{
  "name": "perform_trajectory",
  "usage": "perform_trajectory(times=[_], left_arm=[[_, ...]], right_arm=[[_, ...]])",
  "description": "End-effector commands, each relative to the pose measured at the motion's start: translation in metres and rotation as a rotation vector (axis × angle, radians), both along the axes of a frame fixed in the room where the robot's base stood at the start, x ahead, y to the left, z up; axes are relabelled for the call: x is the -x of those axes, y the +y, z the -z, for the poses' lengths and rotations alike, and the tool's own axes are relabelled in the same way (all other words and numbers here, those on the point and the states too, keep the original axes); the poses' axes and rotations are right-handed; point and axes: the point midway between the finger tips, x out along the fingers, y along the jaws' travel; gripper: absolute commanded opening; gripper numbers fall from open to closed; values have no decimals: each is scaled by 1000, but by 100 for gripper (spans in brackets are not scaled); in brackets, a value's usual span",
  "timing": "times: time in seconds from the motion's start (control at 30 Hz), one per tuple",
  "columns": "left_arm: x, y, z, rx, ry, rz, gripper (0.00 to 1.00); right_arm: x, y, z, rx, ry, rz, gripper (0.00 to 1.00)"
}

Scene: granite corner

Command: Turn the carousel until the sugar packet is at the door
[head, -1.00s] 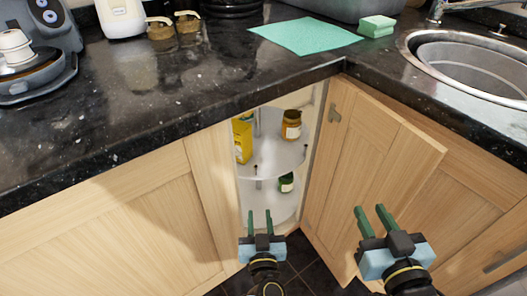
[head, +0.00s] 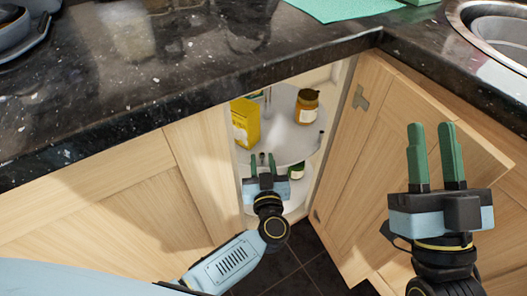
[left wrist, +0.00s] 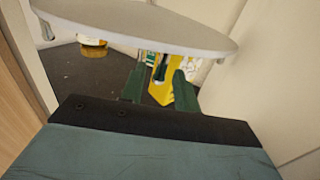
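The carousel (head: 290,150) shows in the open corner cabinet in the head view, with an upper and a lower round shelf. A yellow packet (head: 245,122) stands at the upper shelf's left, partly behind the cabinet edge; I cannot tell whether it is the sugar packet. Small dark pegs (head: 321,133) stand near the upper rim. My left gripper (head: 263,162) is open in the doorway, in front of the carousel. In the left wrist view, a shelf (left wrist: 140,25) spans above its parted fingers, and a yellow item shows behind them. My right gripper (head: 436,140) is open and empty before the door.
An amber jar (head: 307,106) stands on the upper shelf, and a green jar (head: 296,171) below. The cabinet door (head: 355,170) is swung open at the right. The dark countertop (head: 190,65) overhangs the opening. A green cloth (head: 340,8) lies on it, left of the sink (head: 500,30).

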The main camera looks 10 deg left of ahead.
Motion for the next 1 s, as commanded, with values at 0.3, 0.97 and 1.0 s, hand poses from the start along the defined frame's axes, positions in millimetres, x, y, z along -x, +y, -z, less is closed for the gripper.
perform_trajectory(times=[0.3,0.97,1.0], left_arm=[[-9,6,0,0,0,2,31],[-8,6,0,0,0,2,0],[-8,6,0,0,0,2,0]], right_arm=[[8,-2,-7,-29,-98,1,30],[8,-2,-7,-30,-99,1,30],[8,-2,-7,-30,-99,1,30]])
